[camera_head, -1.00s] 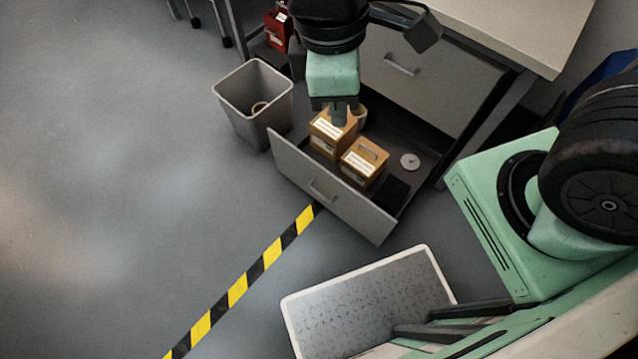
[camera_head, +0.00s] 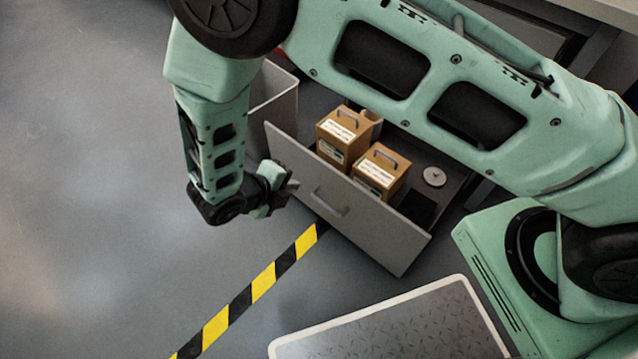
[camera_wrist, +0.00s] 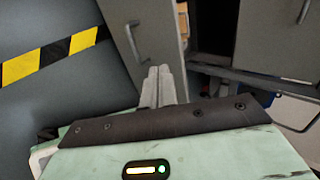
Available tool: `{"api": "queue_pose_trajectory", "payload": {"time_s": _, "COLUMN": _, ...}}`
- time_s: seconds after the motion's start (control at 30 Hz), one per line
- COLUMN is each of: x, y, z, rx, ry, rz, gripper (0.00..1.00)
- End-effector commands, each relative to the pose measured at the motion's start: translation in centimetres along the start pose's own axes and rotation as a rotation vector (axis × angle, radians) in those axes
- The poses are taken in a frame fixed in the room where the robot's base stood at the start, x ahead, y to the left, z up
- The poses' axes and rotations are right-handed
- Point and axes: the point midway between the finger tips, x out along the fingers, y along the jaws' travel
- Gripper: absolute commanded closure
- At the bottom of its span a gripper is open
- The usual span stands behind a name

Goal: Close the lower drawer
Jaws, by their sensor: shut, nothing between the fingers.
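The lower drawer (camera_head: 372,222) is pulled out, its grey front panel facing the lower left, with a bar handle (camera_head: 330,203) in the middle. In the wrist view the drawer front (camera_wrist: 150,40) stands just beyond the fingers, and its handle (camera_wrist: 134,40) shows to the left. My gripper (camera_head: 290,188) is shut and empty, in front of the drawer's outer face, left of the handle. It also shows in the wrist view (camera_wrist: 163,75). I cannot tell whether its tips touch the panel. My arm hides the cabinet and the drawer's back part.
Inside the drawer are two brown boxes with handles (camera_head: 343,135) (camera_head: 381,172), a round disc (camera_head: 434,177) and a cup-like item (camera_head: 372,117). A grey bin (camera_head: 275,100) stands left of the drawer. Yellow-black tape (camera_head: 240,303) crosses the floor; the floor at left is clear.

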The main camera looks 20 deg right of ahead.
Motion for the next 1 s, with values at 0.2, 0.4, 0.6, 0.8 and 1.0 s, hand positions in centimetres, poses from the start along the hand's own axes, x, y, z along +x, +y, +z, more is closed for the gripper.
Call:
{"api": "queue_pose_trajectory", "payload": {"time_s": 0.2, "x": 2.5, "y": 0.2, "z": 0.0, "rx": -0.011, "ry": 0.0, "rz": -0.004, "gripper": 1.0}}
{"api": "queue_pose_trajectory", "payload": {"time_s": 0.4, "x": 6.7, "y": 0.3, "z": 0.0, "rx": -0.009, "ry": 0.001, "rz": -0.004, "gripper": 1.0}}
{"api": "queue_pose_trajectory", "payload": {"time_s": 0.6, "x": 10.6, "y": 0.3, "z": 0.0, "rx": -0.009, "ry": 0.001, "rz": -0.002, "gripper": 1.0}}
{"api": "queue_pose_trajectory", "payload": {"time_s": 0.8, "x": 12.3, "y": -1.9, "z": 0.1, "rx": -0.006, "ry": -0.001, "rz": -0.001, "gripper": 1.0}}
{"api": "queue_pose_trajectory", "payload": {"time_s": 1.0, "x": 12.9, "y": -2.6, "z": 0.0, "rx": -0.008, "ry": -0.001, "rz": -0.001, "gripper": 1.0}}
